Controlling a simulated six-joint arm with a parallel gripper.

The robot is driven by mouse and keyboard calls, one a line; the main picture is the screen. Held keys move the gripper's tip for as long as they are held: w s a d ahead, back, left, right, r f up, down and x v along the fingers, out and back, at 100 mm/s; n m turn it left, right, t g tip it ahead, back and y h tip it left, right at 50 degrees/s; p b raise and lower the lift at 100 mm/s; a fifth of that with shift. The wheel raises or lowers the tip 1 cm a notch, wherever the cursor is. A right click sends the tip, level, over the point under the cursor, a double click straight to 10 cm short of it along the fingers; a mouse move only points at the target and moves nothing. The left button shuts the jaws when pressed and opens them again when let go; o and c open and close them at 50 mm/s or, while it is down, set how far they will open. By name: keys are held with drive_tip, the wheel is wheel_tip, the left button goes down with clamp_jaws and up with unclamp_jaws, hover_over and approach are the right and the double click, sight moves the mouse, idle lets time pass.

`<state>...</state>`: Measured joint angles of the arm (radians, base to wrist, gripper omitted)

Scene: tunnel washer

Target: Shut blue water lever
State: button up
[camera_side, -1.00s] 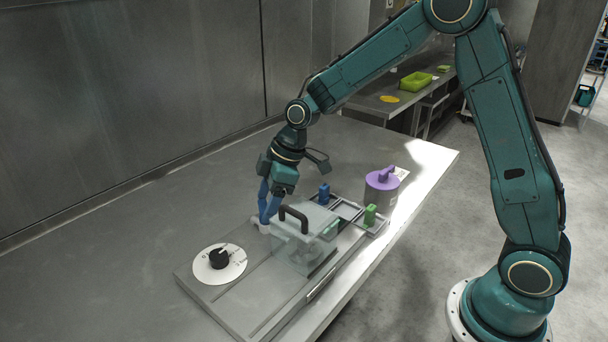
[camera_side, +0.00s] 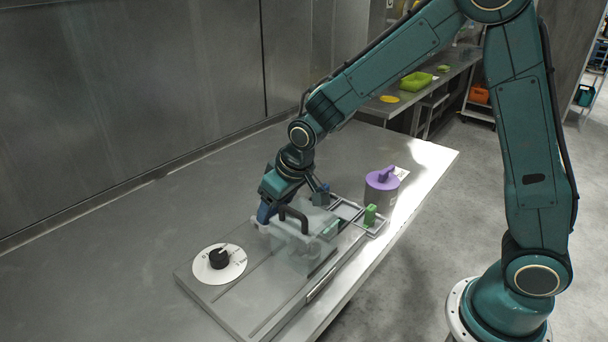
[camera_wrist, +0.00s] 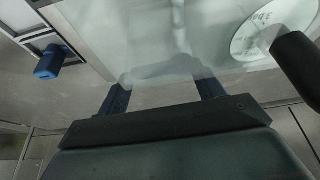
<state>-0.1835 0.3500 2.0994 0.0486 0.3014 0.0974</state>
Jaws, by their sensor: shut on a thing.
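My gripper (camera_side: 267,212) is low at the back left side of the clear box (camera_side: 300,246) with the black arched handle. A separate blue block (camera_wrist: 48,62) stands on the frame at the upper left of the wrist view, apart from the fingers.
A white dial with a black knob (camera_side: 219,258) lies left of the box. A green block (camera_side: 370,215) stands on the tray frame to the right. A purple-lidded pot (camera_side: 382,187) stands behind it. The table's left and back are clear.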

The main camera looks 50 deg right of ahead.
drive_tip(key=shift+m, duration=0.5)
drive_tip(key=o, duration=1)
drive_tip(key=shift+s, duration=0.1)
drive_tip(key=shift+r, duration=0.1)
drive_tip(key=v, duration=1.3)
drive_tip(key=shift+s+a+r, duration=0.1)
drive_tip(key=shift+a+r, duration=0.2)
drive_tip(key=shift+r, duration=0.05)
drive_tip(key=s+d+r, duration=0.1)
drive_tip(key=s+d, duration=0.2)
drive_tip(key=s, duration=0.7)
drive_tip(key=s+d+r+t, duration=0.1)
drive_tip(key=s+d, duration=0.3)
drive_tip(key=s, duration=0.7)
drive_tip(key=shift+s+r, duration=0.15)
drive_tip(key=shift+r, duration=0.25)
